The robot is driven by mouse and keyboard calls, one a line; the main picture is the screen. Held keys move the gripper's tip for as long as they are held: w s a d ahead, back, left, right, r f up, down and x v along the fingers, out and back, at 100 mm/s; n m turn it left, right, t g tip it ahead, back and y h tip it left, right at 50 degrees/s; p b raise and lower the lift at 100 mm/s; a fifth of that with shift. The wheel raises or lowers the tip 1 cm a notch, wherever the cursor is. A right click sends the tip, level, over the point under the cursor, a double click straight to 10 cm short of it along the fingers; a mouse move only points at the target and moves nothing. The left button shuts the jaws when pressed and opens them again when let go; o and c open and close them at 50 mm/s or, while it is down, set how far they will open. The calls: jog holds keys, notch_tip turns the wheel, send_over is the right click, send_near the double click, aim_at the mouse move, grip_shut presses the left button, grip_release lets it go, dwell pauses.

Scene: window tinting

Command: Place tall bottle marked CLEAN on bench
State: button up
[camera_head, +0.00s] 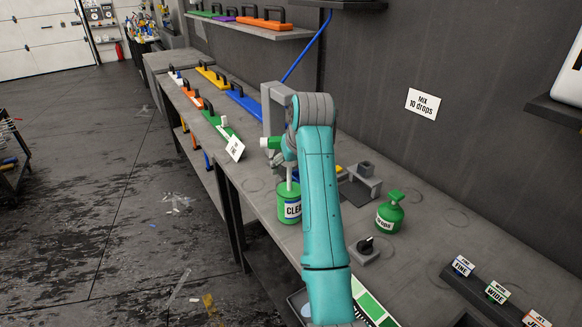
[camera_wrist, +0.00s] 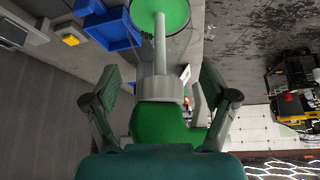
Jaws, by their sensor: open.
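The tall green bottle marked CLEAN (camera_head: 289,207) is upright at the front part of the grey bench (camera_head: 325,205) in the head view, partly covered by my arm. Whether its base touches the bench is hard to tell. A thin grey stem rises from its body to a green and white head (camera_head: 268,143). In the wrist view, the green head (camera_wrist: 165,122), a grey collar and stem lead to the round green body (camera_wrist: 172,14). My gripper (camera_wrist: 160,88) is open, with its fingers apart on either side of the head and collar. My gripper in the head view (camera_head: 278,152) is at the head's height.
A shorter green bottle marked drops (camera_head: 389,214) stands to the right. A grey stepped block (camera_head: 362,182) and a black knob (camera_head: 366,245) are near it. FINE, WIDE and JET labels (camera_head: 497,292) line the lower right. Colored handled tools (camera_head: 240,103) lie farther back.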

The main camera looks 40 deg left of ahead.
jog(key=v, duration=1.1)
